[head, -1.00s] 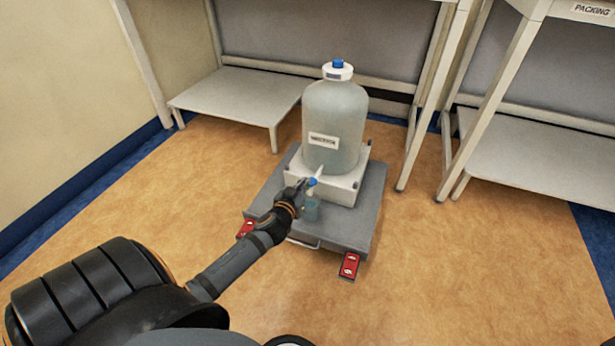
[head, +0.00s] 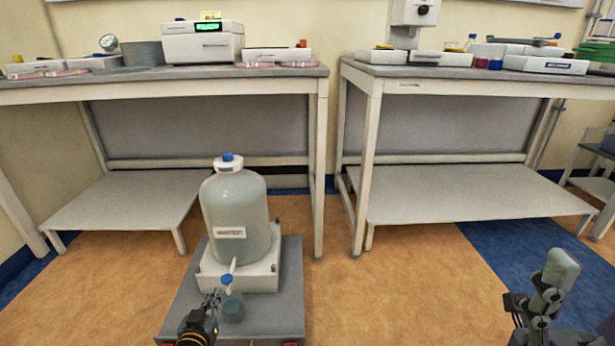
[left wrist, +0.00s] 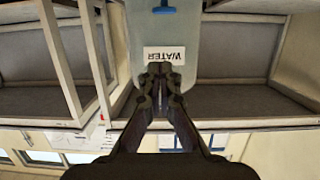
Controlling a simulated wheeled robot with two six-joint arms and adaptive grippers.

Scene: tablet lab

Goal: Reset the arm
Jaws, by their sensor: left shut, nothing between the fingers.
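My left gripper (head: 212,298) is low at the front of the water carboy (head: 235,205), near its spigot (head: 228,279) with the blue tap. In the left wrist view its fingertips (left wrist: 160,70) are together with nothing between them, in front of the carboy's label (left wrist: 164,55), which appears upside down. A small translucent cup (head: 233,309) stands below the spigot, just right of the gripper. Part of my right arm (head: 550,290) shows at the lower right; its fingers cannot be made out clearly.
The carboy stands on a white base (head: 240,282) on a grey cart (head: 290,290). Two workbenches with low shelves (head: 120,200) (head: 470,190) stand behind, bearing lab devices. Open floor (head: 400,290) lies right of the cart.

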